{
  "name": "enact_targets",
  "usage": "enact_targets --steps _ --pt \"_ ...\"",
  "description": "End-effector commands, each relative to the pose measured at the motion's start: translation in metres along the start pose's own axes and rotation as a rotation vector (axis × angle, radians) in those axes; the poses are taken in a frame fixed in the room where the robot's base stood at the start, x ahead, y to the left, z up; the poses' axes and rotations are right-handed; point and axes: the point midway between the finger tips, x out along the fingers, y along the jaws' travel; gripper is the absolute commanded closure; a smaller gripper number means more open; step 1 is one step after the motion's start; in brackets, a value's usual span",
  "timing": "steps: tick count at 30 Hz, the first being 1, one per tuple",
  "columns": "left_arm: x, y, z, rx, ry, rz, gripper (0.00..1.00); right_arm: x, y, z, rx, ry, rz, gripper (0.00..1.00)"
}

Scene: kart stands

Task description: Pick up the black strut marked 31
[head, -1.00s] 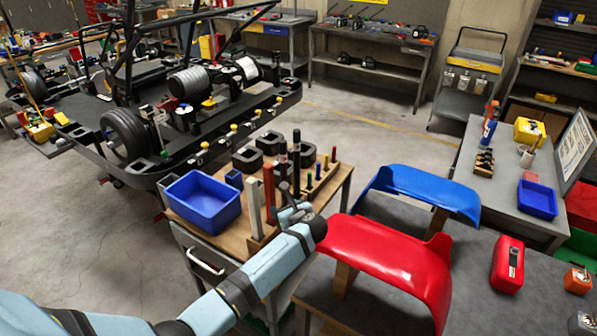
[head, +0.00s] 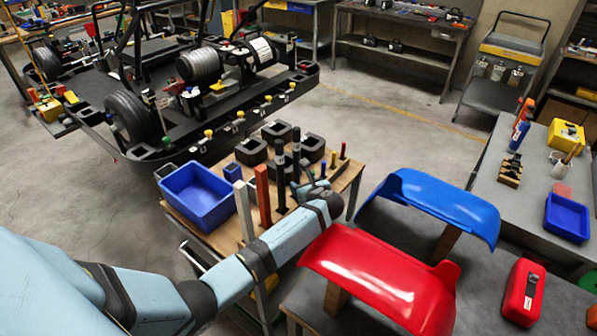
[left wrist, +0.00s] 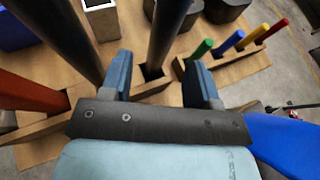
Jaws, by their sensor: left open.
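Two black struts stand upright in a wooden rack: one (head: 280,183) beside the red strut, the other (head: 296,163) further right. No marking is readable, so I cannot tell which is 31. My left gripper (head: 308,186) is open over the rack, just right of the black struts. In the left wrist view the open fingers (left wrist: 161,80) point at the rack, and one black strut (left wrist: 168,35) rises in the gap between them, with no finger visibly touching it. Another black strut (left wrist: 58,38) leans across the picture at left, outside the fingers. My right gripper is not in view.
A red strut (head: 263,196) and a pale strut (head: 243,212) stand left of the black ones. Several small coloured pegs (left wrist: 235,41) stand to the right. A blue bin (head: 198,198), black blocks (head: 250,151), a red fender (head: 385,275) and a blue fender (head: 440,200) surround the rack.

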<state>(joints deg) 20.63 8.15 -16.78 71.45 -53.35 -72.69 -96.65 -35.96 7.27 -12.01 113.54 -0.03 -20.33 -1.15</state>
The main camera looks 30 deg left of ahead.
Motion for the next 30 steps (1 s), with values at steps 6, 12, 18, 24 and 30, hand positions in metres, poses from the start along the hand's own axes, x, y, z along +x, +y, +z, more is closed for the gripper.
enact_targets --steps 6,12,18,24,30 --pt "0.031 0.003 0.000 0.003 -0.001 0.003 0.45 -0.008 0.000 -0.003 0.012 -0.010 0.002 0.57" --pt "0.051 0.002 -0.002 0.001 -0.001 0.001 0.45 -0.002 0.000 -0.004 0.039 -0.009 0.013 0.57" --pt "0.051 0.002 -0.003 0.000 0.000 0.000 0.45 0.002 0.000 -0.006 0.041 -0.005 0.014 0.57" --pt "0.051 0.002 -0.003 0.000 0.000 0.001 0.84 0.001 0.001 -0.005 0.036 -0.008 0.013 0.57" --pt "0.051 0.002 -0.002 0.000 -0.001 0.000 1.00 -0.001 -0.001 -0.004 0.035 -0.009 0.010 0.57"
